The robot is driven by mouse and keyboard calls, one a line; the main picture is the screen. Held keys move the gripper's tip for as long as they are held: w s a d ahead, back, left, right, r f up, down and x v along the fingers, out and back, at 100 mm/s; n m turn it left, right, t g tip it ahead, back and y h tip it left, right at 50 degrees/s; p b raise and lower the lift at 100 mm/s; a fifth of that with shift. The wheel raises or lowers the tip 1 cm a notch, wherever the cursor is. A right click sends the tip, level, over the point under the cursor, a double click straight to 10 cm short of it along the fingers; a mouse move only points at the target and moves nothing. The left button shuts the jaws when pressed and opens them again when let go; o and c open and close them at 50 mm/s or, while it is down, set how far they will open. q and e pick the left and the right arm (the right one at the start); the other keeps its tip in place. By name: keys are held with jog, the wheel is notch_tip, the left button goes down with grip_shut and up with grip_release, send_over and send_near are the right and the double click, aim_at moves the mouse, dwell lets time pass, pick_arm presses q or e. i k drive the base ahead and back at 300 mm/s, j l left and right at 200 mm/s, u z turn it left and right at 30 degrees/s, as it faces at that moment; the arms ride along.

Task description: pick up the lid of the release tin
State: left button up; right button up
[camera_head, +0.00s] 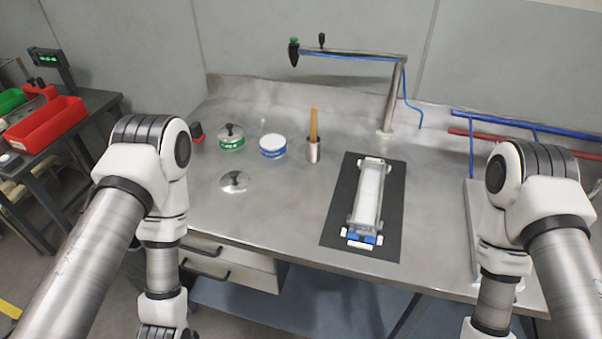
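A round silver lid with a dark knob (234,181) lies flat on the steel bench, in front of the tins. Behind it stands a tin with a green band (231,143), with a dark knob-like thing on its top. To its right stands a tin with a blue band (272,149) and a white top. The labels are too small to read, so I cannot tell which is the release tin. My two arms reach down at the left and right of the view, apart from the lid.
A metal cup holding a wooden stick (314,150) stands right of the tins. A long mould (369,195) lies on a black mat (335,232). A post with a horizontal arm (394,95) rises behind. The bench (285,205) is clear around the loose lid.

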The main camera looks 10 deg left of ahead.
aim_at(235, 182)
jog(key=j+z, duration=0.85)
jog(key=k+j+z, duration=0.1)
jog(key=j+z, duration=0.35)
jog(key=k+j+z, duration=0.15)
jog(key=j+z, duration=0.3)
